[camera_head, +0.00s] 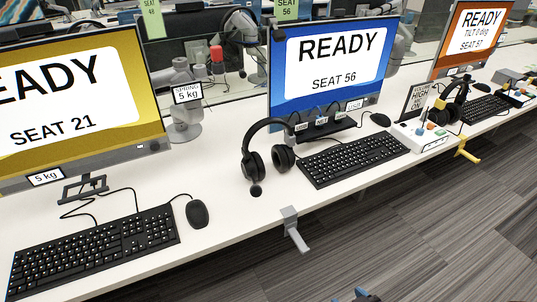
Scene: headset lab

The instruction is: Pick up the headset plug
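A black headset (284,157) stands or leans on the white desk, left of the middle keyboard and in front of the blue SEAT 56 monitor (328,70). Small labelled sockets or tags (321,122) sit along the lower edge of that monitor, with thin dark cables around them. I cannot make out the headset plug clearly among these. A second black headset (449,108) stands farther right, by a white box (418,136) with small coloured parts on top. Neither of my grippers can be made out; a small dark and blue part at the bottom edge is too cut off to identify.
The white desk (225,229) runs from lower left to upper right. On it are a left keyboard (92,250), a mouse (197,214) and a middle keyboard (352,158). A grey bracket (290,225) juts from the front edge. The carpeted floor (420,230) in front is clear.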

